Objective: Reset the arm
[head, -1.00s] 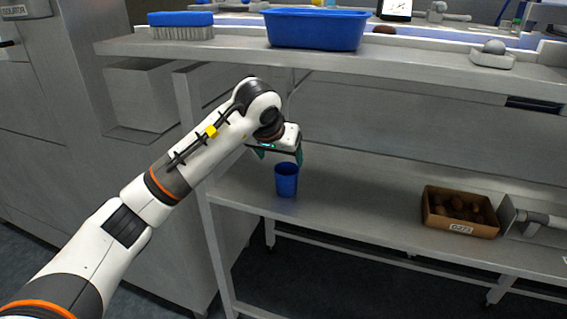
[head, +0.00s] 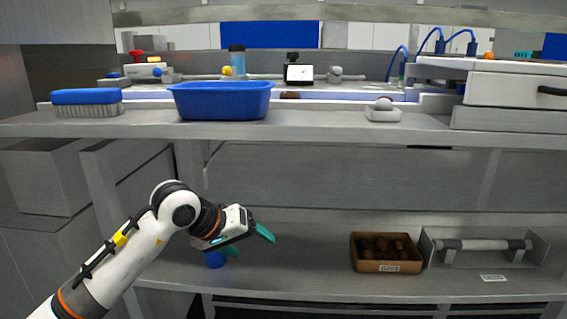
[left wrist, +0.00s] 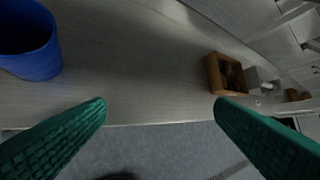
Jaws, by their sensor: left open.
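My left arm comes in from the left in the head view. Its gripper (head: 250,242) is over the lower shelf (head: 300,285), with green fingers spread apart and nothing between them. In the left wrist view the fingers (left wrist: 160,122) are wide apart, and the shelf's front edge and the floor show between them. A blue cup (head: 215,260) stands on the lower shelf, partly hidden behind the gripper. The cup (left wrist: 30,45) also shows at the upper left of the left wrist view, outside the fingers. My right gripper is in neither view.
A cardboard box (head: 387,267) of dates and a grey holder with a bar (head: 485,245) stand right on the lower shelf. Above, the upper shelf (head: 320,133) carries a blue bin (head: 222,100), a brush (head: 87,97) and a small white dish (head: 383,114). Shelf between gripper and box is clear.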

